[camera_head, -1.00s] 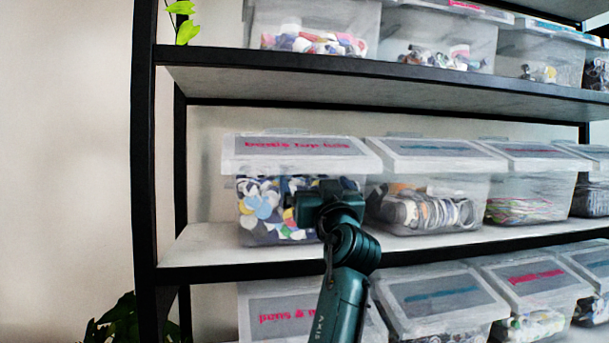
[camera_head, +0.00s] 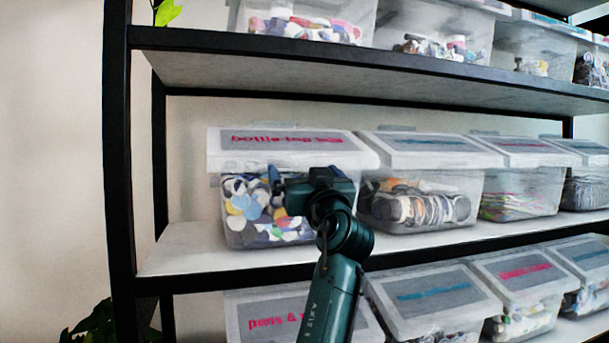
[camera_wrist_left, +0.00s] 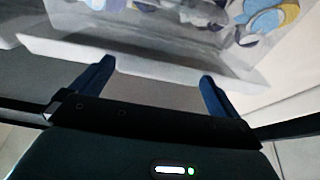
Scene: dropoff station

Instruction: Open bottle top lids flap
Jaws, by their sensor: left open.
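The bottle top lids bin (camera_head: 236,232) is a clear box full of coloured caps on the middle shelf, at its left end. Its white lid flap (camera_head: 218,150) carries a pink-lettered label and lies shut. My left gripper (camera_head: 276,180) is in front of the bin, just below the flap's front edge, and hides part of the bin's right front. In the left wrist view, my left gripper's blue fingers (camera_wrist_left: 155,80) stand apart with nothing between them. A pale flap edge (camera_wrist_left: 130,62) crosses close beyond the fingertips; contact cannot be told. My right gripper is not in view.
A similar lidded bin (camera_head: 420,205) stands close on the right, with more bins along the shelf. The upper shelf board (camera_head: 330,66) runs above the flap with a gap between. The lower shelf holds more bins (camera_head: 268,300). Black rack post (camera_head: 118,180) at left.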

